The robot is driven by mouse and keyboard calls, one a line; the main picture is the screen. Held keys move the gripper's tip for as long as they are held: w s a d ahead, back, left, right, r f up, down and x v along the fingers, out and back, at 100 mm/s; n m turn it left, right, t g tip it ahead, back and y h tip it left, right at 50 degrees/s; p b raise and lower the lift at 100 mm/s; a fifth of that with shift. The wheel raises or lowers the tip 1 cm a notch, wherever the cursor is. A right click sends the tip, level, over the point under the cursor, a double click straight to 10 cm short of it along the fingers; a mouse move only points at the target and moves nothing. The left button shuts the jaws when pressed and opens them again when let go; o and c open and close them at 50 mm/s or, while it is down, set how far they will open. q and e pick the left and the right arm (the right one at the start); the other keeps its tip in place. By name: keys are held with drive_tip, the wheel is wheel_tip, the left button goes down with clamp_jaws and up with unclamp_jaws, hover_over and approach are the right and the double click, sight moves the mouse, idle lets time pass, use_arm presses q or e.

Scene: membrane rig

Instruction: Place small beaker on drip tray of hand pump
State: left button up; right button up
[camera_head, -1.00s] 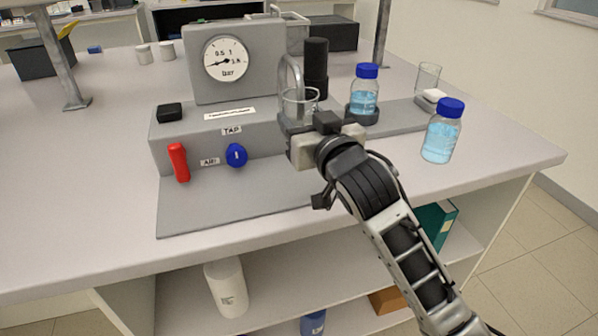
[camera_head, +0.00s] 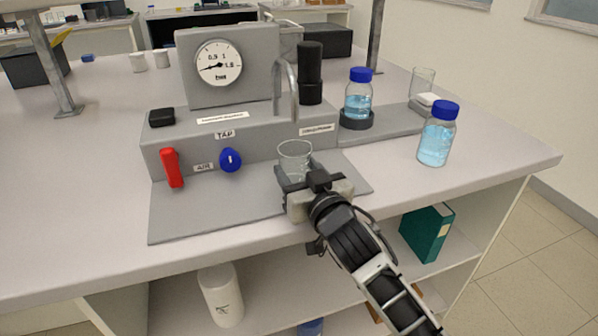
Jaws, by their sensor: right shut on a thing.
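The small beaker (camera_head: 295,152) is clear glass, upright and looks empty. My right gripper (camera_head: 294,184) is shut on it from the front right and hides its lower part. The hand pump is a grey unit (camera_head: 262,147) with a pressure gauge (camera_head: 218,63), a bent metal spout (camera_head: 291,92), a red lever (camera_head: 172,168) and a blue tap knob (camera_head: 230,160). The flat grey plate in front of it looks like the drip tray (camera_head: 215,205). The beaker is over the right part of this plate. I cannot tell whether its base touches. My left gripper is out of view.
A blue-capped bottle (camera_head: 358,97) stands in a dark ring holder at the unit's right. Another blue-capped bottle (camera_head: 436,138) stands on the bench farther right. A second glass beaker (camera_head: 422,82) stands behind it. The plate's left part is clear.

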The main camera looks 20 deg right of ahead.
drive_tip(key=shift+f, duration=0.1)
drive_tip(key=o, duration=1.1)
drive_tip(key=shift+c, duration=0.2)
drive_tip(key=shift+r, duration=0.2)
drive_tip(key=s+d, duration=0.1)
drive_tip(key=s, duration=1.1)
drive_tip(key=s+a+f+g, duration=0.1)
drive_tip(key=s+f+g, duration=0.1)
drive_tip(key=s+f, duration=0.2)
drive_tip(key=s+a+f+g, duration=0.1)
drive_tip(key=s+f, duration=0.3)
drive_tip(key=f, duration=0.7)
drive_tip(key=s+a+f+n+g+y, duration=0.1)
drive_tip(key=s+f+g, duration=0.3)
drive_tip(key=f, duration=0.3)
drive_tip(key=shift+s+f+b, duration=0.15)
drive_tip(key=shift+s+b, duration=0.05)
drive_tip(key=shift+b, duration=0.2)
